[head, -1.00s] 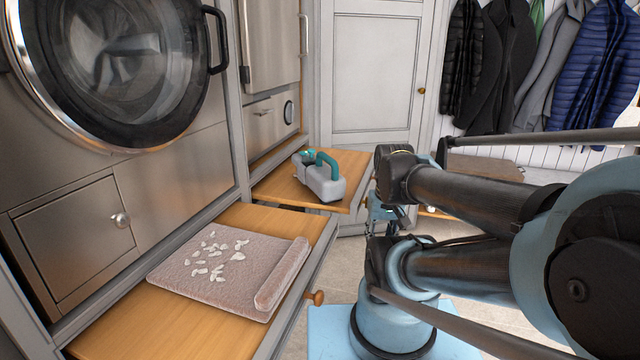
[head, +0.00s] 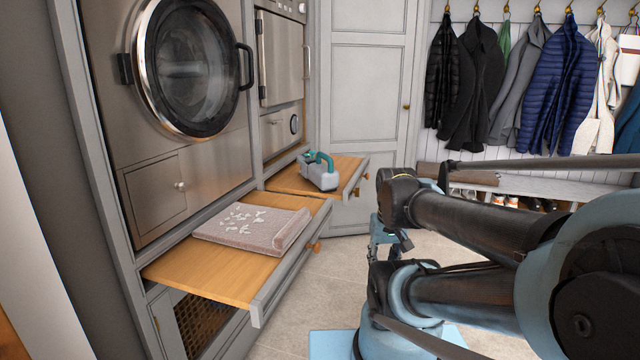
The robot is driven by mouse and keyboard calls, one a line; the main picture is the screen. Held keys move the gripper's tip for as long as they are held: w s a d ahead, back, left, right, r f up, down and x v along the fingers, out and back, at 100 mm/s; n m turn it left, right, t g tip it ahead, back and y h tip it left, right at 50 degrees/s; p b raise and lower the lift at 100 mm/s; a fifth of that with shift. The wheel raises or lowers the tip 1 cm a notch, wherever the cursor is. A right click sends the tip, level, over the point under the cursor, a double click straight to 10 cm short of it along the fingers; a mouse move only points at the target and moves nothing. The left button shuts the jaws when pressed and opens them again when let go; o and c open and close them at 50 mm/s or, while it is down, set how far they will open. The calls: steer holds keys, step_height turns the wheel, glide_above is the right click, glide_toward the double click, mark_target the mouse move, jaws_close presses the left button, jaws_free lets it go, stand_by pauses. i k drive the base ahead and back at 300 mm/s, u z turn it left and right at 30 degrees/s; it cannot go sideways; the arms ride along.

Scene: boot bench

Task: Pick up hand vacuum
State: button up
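The hand vacuum (head: 322,177), grey with a teal handle, lies on the far pull-out wooden shelf (head: 290,181) in the head view. My gripper (head: 384,248) hangs below my folded arm, right of the shelves and apart from the vacuum. It is small and partly hidden by my arm links, so I cannot tell whether its fingers are open or shut. Nothing covers the vacuum from this side.
A nearer pull-out shelf (head: 205,277) holds a folded pinkish towel (head: 250,226) with white flakes on it. Front-loading machines (head: 190,70) stand at left. Coats (head: 565,85) hang above a bench (head: 475,179) with shoes. Tiled floor (head: 310,300) is open between the shelves and my base.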

mark_target(323, 175)
steer(key=k, duration=0.6)
steer(key=z, duration=1.7)
steer(key=i, duration=1.4)
steer(key=u, duration=1.85)
steer(key=i, duration=0.6)
